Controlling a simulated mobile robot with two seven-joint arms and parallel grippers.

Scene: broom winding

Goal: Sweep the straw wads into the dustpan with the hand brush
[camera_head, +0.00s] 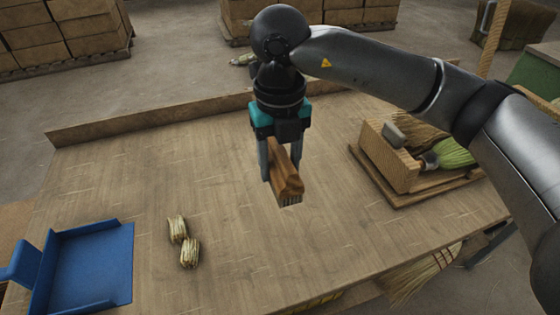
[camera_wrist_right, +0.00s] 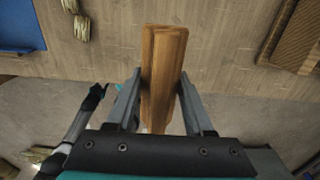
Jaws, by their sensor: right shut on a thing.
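My right gripper (camera_head: 280,165) is shut on the wooden hand brush (camera_head: 287,179), held above the table with its dark bristles pointing down. In the right wrist view the brush's wooden block (camera_wrist_right: 161,75) sits between the two fingers of my right gripper (camera_wrist_right: 162,92). Two straw wads (camera_head: 177,229) (camera_head: 189,253) lie close together on the table, left of and below the brush in the head view. The blue dustpan (camera_head: 95,262) lies on the table at the left, its handle to the left. My left gripper is not clearly shown; a small dark and teal part shows in the right wrist view.
A wooden box (camera_head: 388,160) with brush heads stands on a tray at the table's right. A low wooden ledge (camera_head: 150,121) runs along the far edge. The tabletop (camera_head: 260,260) between wads and box is clear. Cartons (camera_head: 60,35) stand on the floor behind.

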